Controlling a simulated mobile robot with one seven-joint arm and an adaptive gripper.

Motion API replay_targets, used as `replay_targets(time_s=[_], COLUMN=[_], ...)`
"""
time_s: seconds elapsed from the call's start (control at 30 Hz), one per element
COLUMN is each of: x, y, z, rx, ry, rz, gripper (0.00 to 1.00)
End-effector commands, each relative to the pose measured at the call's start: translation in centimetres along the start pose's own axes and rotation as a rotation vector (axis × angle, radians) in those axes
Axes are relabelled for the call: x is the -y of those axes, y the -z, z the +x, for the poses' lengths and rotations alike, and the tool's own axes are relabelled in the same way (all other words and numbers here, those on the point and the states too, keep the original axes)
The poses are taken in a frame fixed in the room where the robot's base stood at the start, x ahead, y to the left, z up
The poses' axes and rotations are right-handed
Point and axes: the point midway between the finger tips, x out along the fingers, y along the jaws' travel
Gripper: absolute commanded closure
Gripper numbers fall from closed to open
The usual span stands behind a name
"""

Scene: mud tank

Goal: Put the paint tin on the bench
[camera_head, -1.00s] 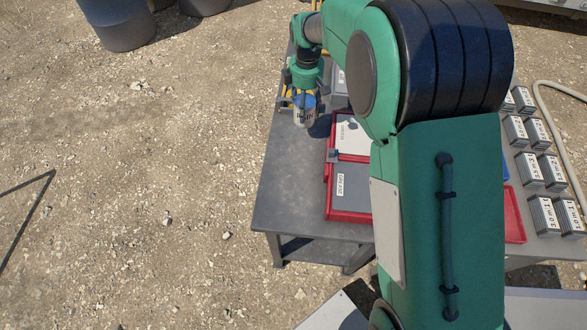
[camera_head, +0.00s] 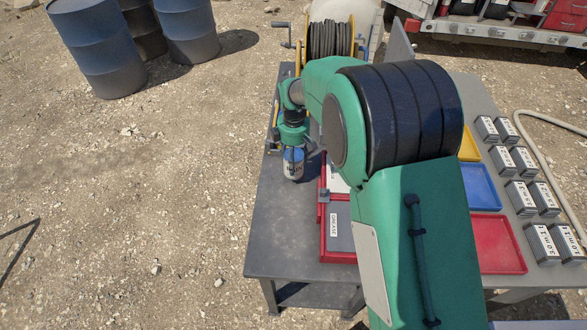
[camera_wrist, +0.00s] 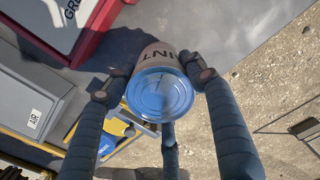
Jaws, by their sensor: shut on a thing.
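The paint tin (camera_head: 293,165) is white with a blue top and dark lettering. My gripper (camera_head: 293,147) is shut on it from above, over the far left part of the grey bench (camera_head: 285,225). In the wrist view the tin's blue lid (camera_wrist: 160,95) faces the camera, with a gripper finger on each side. The tin looks upright and close to the bench top. I cannot tell whether its base touches.
A red case (camera_head: 325,225) labelled GREASE lies right of the tin. A hose reel (camera_head: 330,40) stands behind. Yellow, blue (camera_head: 480,187) and red (camera_head: 497,245) trays and several grey blocks lie further right. The near left bench top is clear.

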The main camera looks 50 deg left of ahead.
Motion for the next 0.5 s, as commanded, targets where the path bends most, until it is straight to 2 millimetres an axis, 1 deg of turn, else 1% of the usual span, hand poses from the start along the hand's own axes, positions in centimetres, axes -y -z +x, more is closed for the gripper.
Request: replay_targets(time_s=[0.33,0.43,0.5], x=[-0.1,0.0,0.0], y=[0.0,0.0,0.0], z=[0.0,0.6,1.3], rx=[-0.001,0.0,0.0], ry=[-0.001,0.0,0.001], rz=[0.0,0.0,0.0], gripper=[0.92,0.92,0.92])
